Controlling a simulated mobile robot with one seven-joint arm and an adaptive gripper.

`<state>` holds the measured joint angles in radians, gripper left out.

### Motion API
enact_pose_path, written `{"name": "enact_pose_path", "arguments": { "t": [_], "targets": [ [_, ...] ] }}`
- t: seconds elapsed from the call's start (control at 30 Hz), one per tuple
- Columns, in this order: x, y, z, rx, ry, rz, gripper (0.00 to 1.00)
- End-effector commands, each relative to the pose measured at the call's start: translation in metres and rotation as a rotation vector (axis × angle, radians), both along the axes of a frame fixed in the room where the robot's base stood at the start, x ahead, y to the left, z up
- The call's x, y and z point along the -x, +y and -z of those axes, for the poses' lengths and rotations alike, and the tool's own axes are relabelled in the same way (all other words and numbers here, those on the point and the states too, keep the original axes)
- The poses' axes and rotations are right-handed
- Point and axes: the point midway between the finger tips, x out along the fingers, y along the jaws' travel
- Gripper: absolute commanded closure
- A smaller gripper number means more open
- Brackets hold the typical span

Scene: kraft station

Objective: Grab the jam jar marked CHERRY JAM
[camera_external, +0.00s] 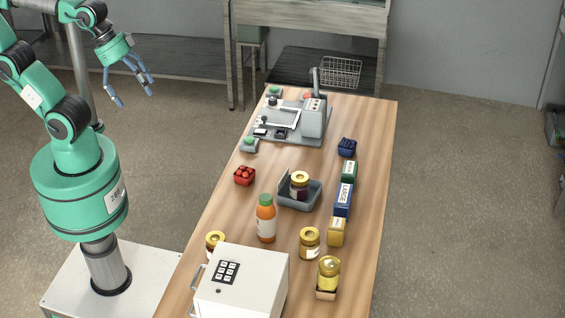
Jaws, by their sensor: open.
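Several gold-lidded jars stand on the wooden table (375,135). A dark-filled jar (299,188) sits in a grey tray (292,203) mid-table. A brownish jar (309,245) stands nearer the front, and a yellow jar (327,277) is in front of it on a small base. Another jar (213,242) is partly hidden behind the white box. The labels are too small to read, so I cannot tell which is CHERRY JAM. My gripper (134,91) is open and empty, raised left of the table and well away from every jar.
A white keypad box (255,290) fills the front left. An orange bottle (265,222) stands left of the jars. Green (349,171), blue (343,198) and yellow (336,233) boxes line the right. A red punnet (244,176) sits left; a machine (313,117) stands at the back.

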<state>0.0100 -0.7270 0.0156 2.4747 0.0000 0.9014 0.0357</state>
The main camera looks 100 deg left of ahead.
Motion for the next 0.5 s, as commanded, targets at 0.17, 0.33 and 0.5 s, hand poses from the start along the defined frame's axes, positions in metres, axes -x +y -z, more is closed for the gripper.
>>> {"name": "enact_pose_path", "arguments": {
  "t": [0.17, 0.33, 0.5],
  "targets": [
    [0.0095, 0.0031, 0.0068, 0.016, -0.014, -0.041, 0.00],
    [0.0098, 0.0032, 0.0062, 0.018, -0.015, -0.044, 0.00],
    [0.0096, 0.0031, 0.0061, 0.017, -0.014, -0.043, 0.18]
  ]
}}
